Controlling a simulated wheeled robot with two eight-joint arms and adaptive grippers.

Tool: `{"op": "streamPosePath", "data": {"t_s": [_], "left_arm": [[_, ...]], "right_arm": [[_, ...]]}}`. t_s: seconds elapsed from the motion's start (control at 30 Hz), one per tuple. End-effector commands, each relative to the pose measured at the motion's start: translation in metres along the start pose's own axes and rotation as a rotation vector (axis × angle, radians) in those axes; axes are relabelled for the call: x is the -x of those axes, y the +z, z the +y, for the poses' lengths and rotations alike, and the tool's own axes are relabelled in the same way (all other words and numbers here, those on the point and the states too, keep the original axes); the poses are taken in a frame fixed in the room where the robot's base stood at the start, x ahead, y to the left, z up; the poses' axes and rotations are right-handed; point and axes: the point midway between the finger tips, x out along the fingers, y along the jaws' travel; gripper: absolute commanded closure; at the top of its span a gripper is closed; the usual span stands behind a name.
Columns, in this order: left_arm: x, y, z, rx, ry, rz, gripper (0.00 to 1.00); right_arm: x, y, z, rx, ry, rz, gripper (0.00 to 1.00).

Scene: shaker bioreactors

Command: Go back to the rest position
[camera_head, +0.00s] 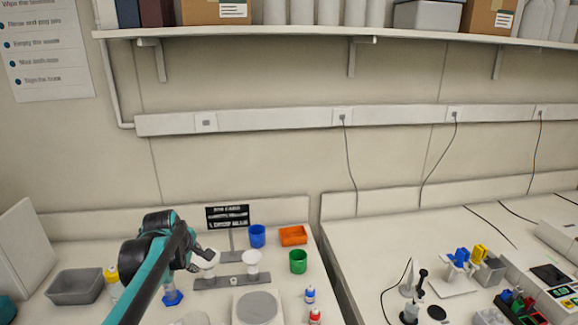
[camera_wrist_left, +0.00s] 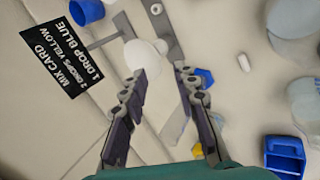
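My left gripper (camera_head: 203,255) is over the left bench, close to a white cup (camera_head: 206,264) on a grey stand (camera_head: 232,281). In the left wrist view its two fingers (camera_wrist_left: 161,70) are spread apart. A white round cup (camera_wrist_left: 142,54) shows just past the fingertips, and nothing is clearly gripped. A second white cup (camera_head: 252,260) is on the right of the stand. My right gripper is in neither view.
The black mix card (camera_head: 228,217) stands behind the grey stand. A blue cup (camera_head: 257,236), green cup (camera_head: 298,262) and orange tray (camera_head: 293,235) are to the right. A scale (camera_head: 257,307) is in front. A grey tray (camera_head: 76,285) and yellow-capped bottle (camera_head: 112,278) are left.

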Motion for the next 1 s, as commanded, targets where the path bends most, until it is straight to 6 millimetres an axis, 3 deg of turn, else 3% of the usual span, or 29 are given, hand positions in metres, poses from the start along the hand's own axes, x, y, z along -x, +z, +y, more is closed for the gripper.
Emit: {"op": "streamPosePath", "data": {"t_s": [0.17, 0.3, 0.5, 0.6, 0.8, 1.0], "left_arm": [[0.042, 0.051, -0.053, -0.366, 0.015, -0.007, 0.71], [0.068, 0.089, -0.110, -0.721, 0.036, -0.006, 0.71], [0.082, 0.126, -0.195, -1.195, 0.068, 0.004, 0.71], [0.082, 0.137, -0.228, -1.372, 0.080, 0.010, 0.71], [0.078, 0.145, -0.258, -1.549, 0.093, 0.021, 0.71], [0.078, 0.145, -0.259, -1.558, 0.093, 0.022, 0.71]], "right_arm": [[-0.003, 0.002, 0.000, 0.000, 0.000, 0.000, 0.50], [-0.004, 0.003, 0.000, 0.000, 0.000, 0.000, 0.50], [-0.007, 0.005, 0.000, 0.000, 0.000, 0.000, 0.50], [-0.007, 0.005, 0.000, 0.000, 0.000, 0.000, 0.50], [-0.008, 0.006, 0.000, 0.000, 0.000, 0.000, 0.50], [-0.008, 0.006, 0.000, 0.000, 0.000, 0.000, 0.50]]}}
